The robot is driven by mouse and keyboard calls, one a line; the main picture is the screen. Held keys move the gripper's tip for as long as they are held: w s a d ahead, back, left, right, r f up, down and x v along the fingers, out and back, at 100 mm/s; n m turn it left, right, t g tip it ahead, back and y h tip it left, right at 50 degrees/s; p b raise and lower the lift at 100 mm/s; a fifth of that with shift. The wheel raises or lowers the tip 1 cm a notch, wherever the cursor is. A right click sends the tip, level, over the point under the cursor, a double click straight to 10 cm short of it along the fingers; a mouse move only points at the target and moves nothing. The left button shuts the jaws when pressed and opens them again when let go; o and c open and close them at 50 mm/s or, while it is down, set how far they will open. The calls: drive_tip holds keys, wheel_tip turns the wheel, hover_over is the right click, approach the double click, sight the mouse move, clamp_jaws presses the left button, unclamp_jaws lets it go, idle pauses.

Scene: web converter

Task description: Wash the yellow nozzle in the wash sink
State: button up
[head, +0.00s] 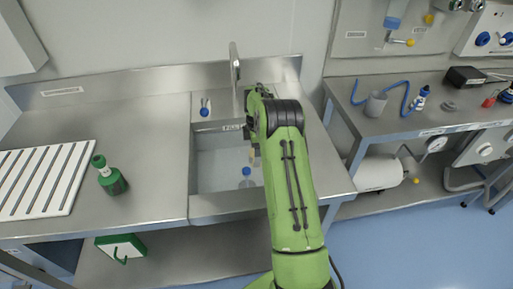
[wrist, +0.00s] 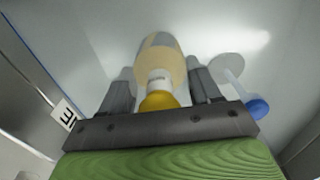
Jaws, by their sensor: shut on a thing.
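The yellow nozzle (wrist: 158,101) shows in the wrist view with a white collar and a pale amber, cup-like body. My gripper (wrist: 160,70) is shut on it, with one grey finger on each side. In the head view my green arm reaches over the wash sink (head: 215,165), and its wrist hides most of my gripper. A small pale part of the nozzle (head: 252,158) shows beside the arm, over or inside the basin. I cannot tell whether it touches the sink bottom.
A blue-ended item (head: 246,172) lies in the sink; its blue knob (wrist: 258,108) is right of my gripper. A tap (head: 235,65) rises behind the basin. A green bottle (head: 110,177) and slotted white rack (head: 42,180) stand left. A second bench (head: 430,120) is right.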

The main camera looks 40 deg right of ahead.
drive_tip(key=shift+s+d+r+p, duration=0.1)
drive_tip(key=shift+s+d, duration=0.15)
drive_tip(key=shift+d, duration=0.25)
drive_tip(key=shift+s+d+f+p, duration=0.15)
drive_tip(key=shift+s+d, duration=0.1)
drive_tip(key=shift+d, duration=0.25)
drive_tip(key=shift+s+d+r+p, duration=0.15)
drive_tip(key=shift+s+d, duration=0.1)
drive_tip(key=shift+d, duration=0.25)
drive_tip(key=shift+w+a, duration=0.5)
drive_tip(key=shift+a, duration=0.55)
drive_tip(key=shift+w+a, duration=0.55)
drive_tip(key=shift+a, duration=0.5)
drive_tip(key=shift+w+a, duration=0.5)
drive_tip(key=shift+a, duration=0.55)
drive_tip(key=shift+s+d+p, duration=0.15)
drive_tip(key=shift+s+d, duration=0.35)
drive_tip(key=shift+d, duration=0.55)
drive_tip(key=shift+s+d+p, duration=0.1)
drive_tip(key=shift+s+d, duration=0.45)
drive_tip(key=shift+d, duration=0.55)
drive_tip(key=shift+s+d+p, duration=0.15)
drive_tip(key=shift+s+d, duration=0.35)
drive_tip(key=shift+d, duration=0.55)
drive_tip(key=shift+w+a, duration=0.4)
drive_tip(key=shift+a, duration=0.45)
drive_tip(key=shift+w+a, duration=0.4)
drive_tip(key=shift+a, duration=0.4)
wheel_tip(320, 180, up, 17)
drive_tip(key=p, duration=1.2)
